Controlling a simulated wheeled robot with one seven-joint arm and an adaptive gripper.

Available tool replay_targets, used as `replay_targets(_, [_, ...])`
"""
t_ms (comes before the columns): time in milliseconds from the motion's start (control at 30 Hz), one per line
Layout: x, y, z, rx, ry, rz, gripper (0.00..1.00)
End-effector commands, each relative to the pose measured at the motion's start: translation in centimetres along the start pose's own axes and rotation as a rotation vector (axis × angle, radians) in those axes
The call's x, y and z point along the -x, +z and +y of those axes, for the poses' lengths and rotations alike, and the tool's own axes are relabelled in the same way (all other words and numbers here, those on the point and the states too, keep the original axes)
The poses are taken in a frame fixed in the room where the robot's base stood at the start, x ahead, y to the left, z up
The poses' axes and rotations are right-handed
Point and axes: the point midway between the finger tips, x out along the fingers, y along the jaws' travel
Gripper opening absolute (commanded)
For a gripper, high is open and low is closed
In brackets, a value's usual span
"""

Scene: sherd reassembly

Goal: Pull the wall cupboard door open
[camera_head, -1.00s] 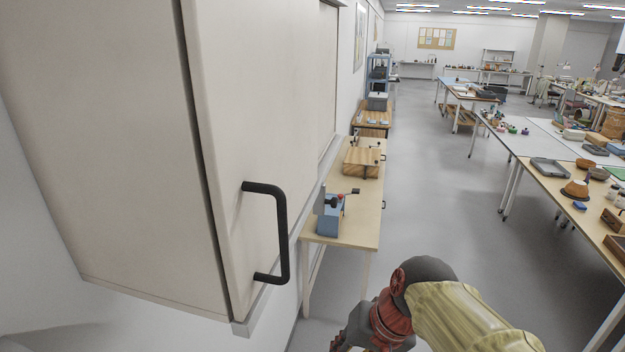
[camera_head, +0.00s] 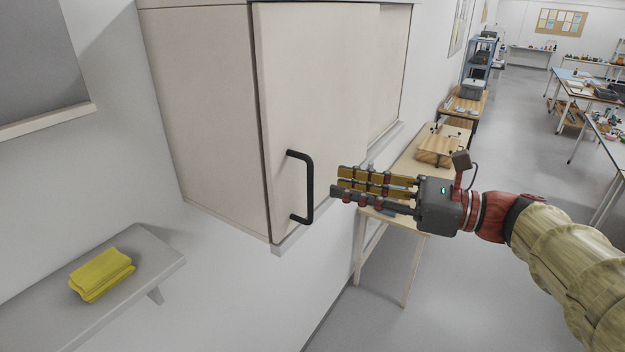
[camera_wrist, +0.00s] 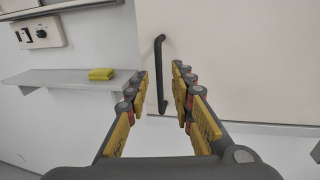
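The wall cupboard (camera_head: 205,110) hangs on the wall with its cream door (camera_head: 325,80) shut. A black bar handle (camera_head: 309,188) stands upright near the door's lower left corner. My gripper (camera_head: 340,184) is just right of the handle in the head view, its fingers pointing at it. In the wrist view the handle (camera_wrist: 160,75) shows upright beyond and between the two spread finger sets of my gripper (camera_wrist: 161,85). The fingers are open and empty. The handle appears ahead of the fingertips; contact is not seen.
A grey wall shelf (camera_head: 150,262) with a folded yellow cloth (camera_head: 101,274) is at lower left. A wooden bench (camera_head: 415,160) stands below and beyond my gripper. A switch panel (camera_wrist: 40,32) is on the wall.

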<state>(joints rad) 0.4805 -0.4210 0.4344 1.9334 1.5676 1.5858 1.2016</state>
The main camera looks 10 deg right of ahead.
Motion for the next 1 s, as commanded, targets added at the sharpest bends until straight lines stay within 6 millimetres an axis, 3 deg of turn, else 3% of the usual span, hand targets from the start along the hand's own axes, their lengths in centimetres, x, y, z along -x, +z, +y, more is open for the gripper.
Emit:
replay_targets(500, [-6.4, 0.1, 0.1, 0.004, 0.003, 0.002, 0.24])
replay_targets(1000, [-7.3, 0.0, 0.0, 0.005, -0.001, 0.002, 0.21])
